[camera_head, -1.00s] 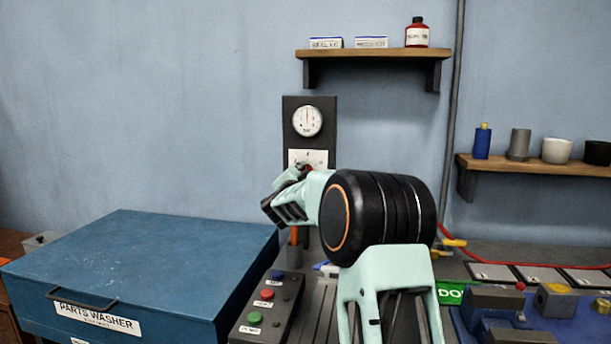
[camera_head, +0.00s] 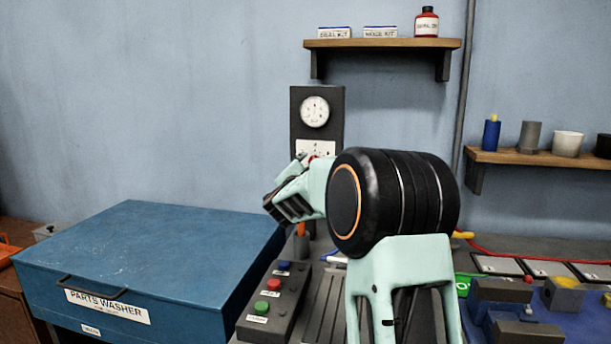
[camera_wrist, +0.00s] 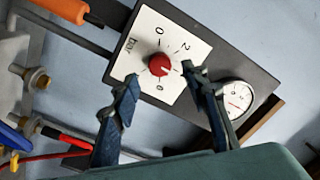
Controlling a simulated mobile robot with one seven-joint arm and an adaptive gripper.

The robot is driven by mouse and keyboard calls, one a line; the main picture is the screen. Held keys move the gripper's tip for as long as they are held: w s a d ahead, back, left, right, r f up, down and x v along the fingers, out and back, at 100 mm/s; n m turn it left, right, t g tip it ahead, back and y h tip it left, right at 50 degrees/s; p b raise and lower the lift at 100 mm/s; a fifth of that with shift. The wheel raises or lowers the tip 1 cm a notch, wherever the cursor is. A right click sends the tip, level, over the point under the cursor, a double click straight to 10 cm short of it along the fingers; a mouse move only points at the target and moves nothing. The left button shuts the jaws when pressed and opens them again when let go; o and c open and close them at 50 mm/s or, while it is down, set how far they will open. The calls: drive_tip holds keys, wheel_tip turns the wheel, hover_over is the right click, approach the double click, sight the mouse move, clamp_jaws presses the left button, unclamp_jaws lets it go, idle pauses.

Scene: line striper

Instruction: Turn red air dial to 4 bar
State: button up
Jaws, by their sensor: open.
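The red air dial (camera_wrist: 159,64) is a small round knob on a white scale plate (camera_wrist: 142,38) marked "bar", with 0 and 2 among its numbers. My gripper (camera_wrist: 158,73) is open, with one finger on either side of the dial in the wrist view. I cannot tell whether either finger touches it. The exact dial setting is too small to read. In the head view my arm hides most of the dial and the lower panel. A round white gauge (camera_head: 315,111) sits above on the same dark panel (camera_head: 298,127); it also shows in the wrist view (camera_wrist: 236,98).
A blue parts washer (camera_head: 130,250) stands at the left. A button box (camera_head: 275,300) is on the bench below the panel. Wooden shelves (camera_head: 385,43) hang on the wall above and at the right. A blue mat with grey fixtures (camera_head: 500,293) lies at the right.

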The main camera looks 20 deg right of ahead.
drive_tip(key=v, duration=0.8)
drive_tip(key=shift+s, duration=0.2)
drive_tip(key=shift+a, duration=0.1)
